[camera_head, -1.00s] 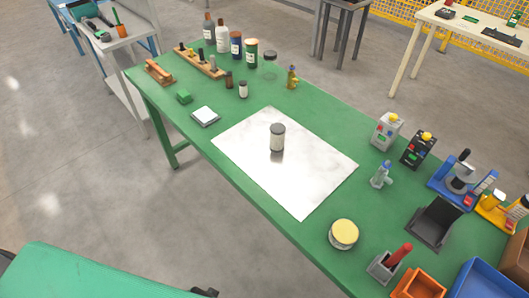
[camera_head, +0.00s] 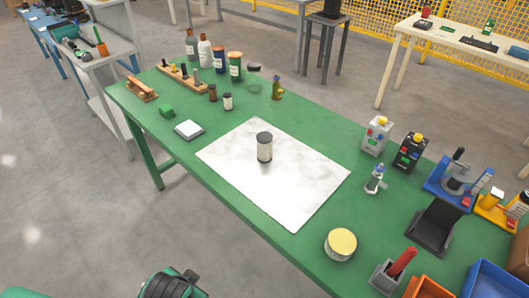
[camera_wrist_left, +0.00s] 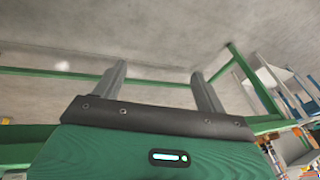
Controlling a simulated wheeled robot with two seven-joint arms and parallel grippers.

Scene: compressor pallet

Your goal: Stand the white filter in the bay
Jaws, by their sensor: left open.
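My right gripper is in neither view.
A round yellow-lidded tin (camera_head: 340,243) sits near the front edge. Grey and black button boxes (camera_head: 375,136) stand behind. Several bottles (camera_head: 205,53) stand at the back left.

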